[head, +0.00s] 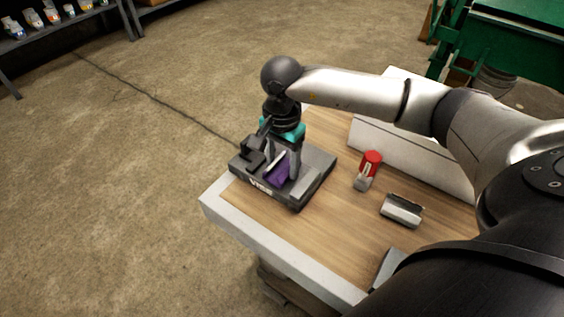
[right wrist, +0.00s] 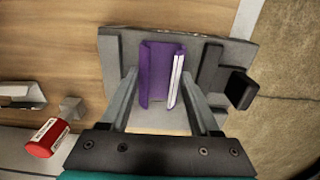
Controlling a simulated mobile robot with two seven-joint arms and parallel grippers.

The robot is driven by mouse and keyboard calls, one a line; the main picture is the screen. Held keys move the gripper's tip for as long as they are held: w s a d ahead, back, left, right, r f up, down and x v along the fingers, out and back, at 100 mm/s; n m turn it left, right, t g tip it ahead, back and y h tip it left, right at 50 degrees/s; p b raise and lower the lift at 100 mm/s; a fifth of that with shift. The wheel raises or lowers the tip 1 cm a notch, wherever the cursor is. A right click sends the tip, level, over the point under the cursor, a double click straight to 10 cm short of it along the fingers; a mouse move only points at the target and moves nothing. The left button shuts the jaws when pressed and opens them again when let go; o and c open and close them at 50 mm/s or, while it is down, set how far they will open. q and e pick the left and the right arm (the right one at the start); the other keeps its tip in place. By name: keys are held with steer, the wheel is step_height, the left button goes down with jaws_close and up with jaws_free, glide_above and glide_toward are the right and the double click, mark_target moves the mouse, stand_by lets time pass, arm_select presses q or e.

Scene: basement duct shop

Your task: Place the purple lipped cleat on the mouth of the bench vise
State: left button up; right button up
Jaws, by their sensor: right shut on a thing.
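The purple lipped cleat (head: 279,175) is between the fingers of my right gripper (head: 281,163), over the bench vise. In the right wrist view the cleat (right wrist: 157,72) shows its purple channel and a white strip along its right side. My right gripper (right wrist: 160,85) is shut on it, one finger on each side. The dark grey bench vise (head: 313,190) sits at the table's far left corner. Its jaw block (right wrist: 209,66) and black handle (right wrist: 241,89) are just right of the cleat in the wrist view. I cannot tell whether the cleat touches the vise. My left gripper is out of view.
A red-topped item (head: 370,163) and a grey metal piece (head: 402,210) lie on the wooden table (head: 330,232) right of the vise. A pale panel (head: 410,150) stands along the back. A green machine (head: 520,40) is beyond, and shelves (head: 70,20) are far left.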

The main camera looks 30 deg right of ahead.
steer(key=o, duration=0.9)
steer(key=shift+f, duration=0.15)
steer(key=shift+o, duration=0.9)
steer(key=shift+r, duration=0.2)
steer(key=shift+r, duration=0.3)
step_height(320, 180, up, 12)
steer(key=p, duration=0.1)
steer(key=shift+f+p, duration=0.25)
steer(key=shift+p, duration=0.05)
